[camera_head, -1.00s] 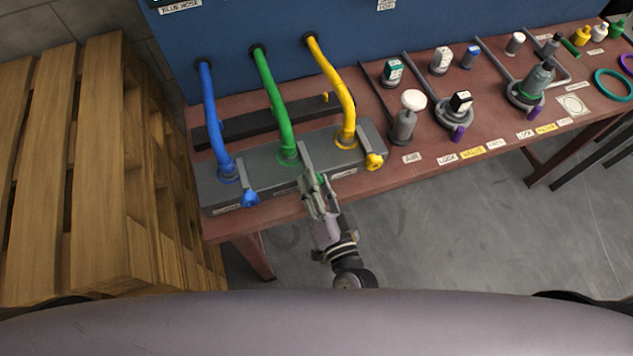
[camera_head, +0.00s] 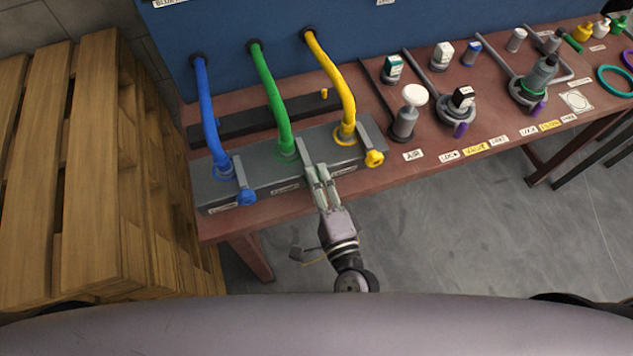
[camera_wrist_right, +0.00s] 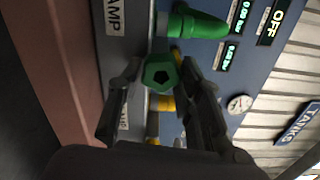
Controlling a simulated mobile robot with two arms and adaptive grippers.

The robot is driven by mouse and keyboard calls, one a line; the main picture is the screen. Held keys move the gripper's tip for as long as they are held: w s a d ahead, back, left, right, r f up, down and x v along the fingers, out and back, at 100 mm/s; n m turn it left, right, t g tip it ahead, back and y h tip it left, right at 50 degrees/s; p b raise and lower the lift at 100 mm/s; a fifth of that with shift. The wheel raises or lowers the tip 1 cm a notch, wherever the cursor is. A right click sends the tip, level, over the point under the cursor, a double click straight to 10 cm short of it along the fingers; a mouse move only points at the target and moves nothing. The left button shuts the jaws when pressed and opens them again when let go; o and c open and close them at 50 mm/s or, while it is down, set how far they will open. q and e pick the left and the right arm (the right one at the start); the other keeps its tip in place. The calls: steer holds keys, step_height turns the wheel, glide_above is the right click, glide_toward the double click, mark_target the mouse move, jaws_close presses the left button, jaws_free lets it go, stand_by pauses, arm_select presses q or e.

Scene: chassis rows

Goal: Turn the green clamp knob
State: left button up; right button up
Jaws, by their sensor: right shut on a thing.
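The green clamp knob (camera_wrist_right: 160,76) shows in the right wrist view, between the two fingers of my right gripper (camera_wrist_right: 162,88). In the head view my right gripper (camera_head: 322,178) reaches the front of the grey clamp block, below the green hose (camera_head: 273,98), and covers the knob. The gripper is shut on the knob. The green hose runs from the blue wall panel down into the middle of the clamp block (camera_head: 245,186). The clamp's grey bar (camera_head: 306,155) stands beside the hose's lower end. My left gripper is not in view.
The blue knob (camera_head: 246,196) is left of my gripper and the yellow knob (camera_head: 374,158) is to its right, both on the block's front. Grey cylinders and fittings stand on the red-brown bench (camera_head: 420,175) to the right. Wooden pallets (camera_head: 90,170) stand at the left.

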steer(key=m+b, duration=0.1)
steer(key=m, duration=0.3)
steer(key=shift+f+m+b, duration=0.2)
steer(key=shift+m+b, duration=0.1)
steer(key=shift+b, duration=0.1)
steer(key=shift+m+b, duration=0.75)
steer(key=shift+m, duration=1.25)
steer(key=o, duration=1.2)
steer(key=shift+c, duration=0.2)
steer(key=shift+s, duration=0.15)
steer(key=v, duration=1.1)
steer(key=shift+s, duration=0.35)
steer(key=shift+d+r, duration=0.1)
